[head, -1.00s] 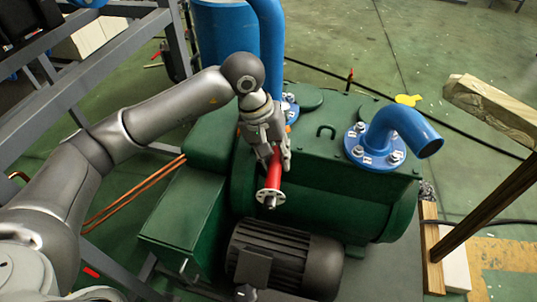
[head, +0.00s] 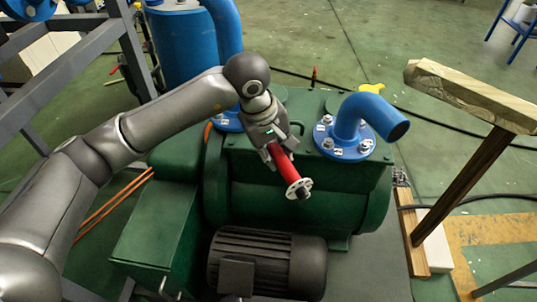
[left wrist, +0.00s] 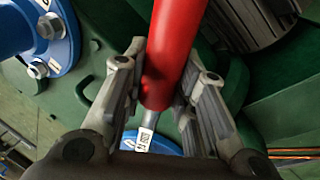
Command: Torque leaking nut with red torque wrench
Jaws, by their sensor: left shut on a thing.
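My left gripper (head: 274,150) is shut on the red torque wrench (head: 283,165), above the green pump body (head: 300,200). The wrench slants down to the right, with a pale disc at its free end. In the left wrist view the red wrench (left wrist: 175,45) runs between the two fingers of the gripper (left wrist: 165,85). A blue flange (head: 345,142) with several bolts and nuts and white tags sits right of the gripper, under a bent blue pipe. A second blue flange (head: 228,122) is partly hidden behind my gripper. I cannot tell which nut leaks. My right gripper is out of view.
A dark ribbed motor (head: 268,262) lies in front of the pump. A wooden post and beam (head: 470,95) stand at the right. A grey metal frame (head: 75,75) and a blue tank (head: 180,45) are at the left and back. Open floor lies behind.

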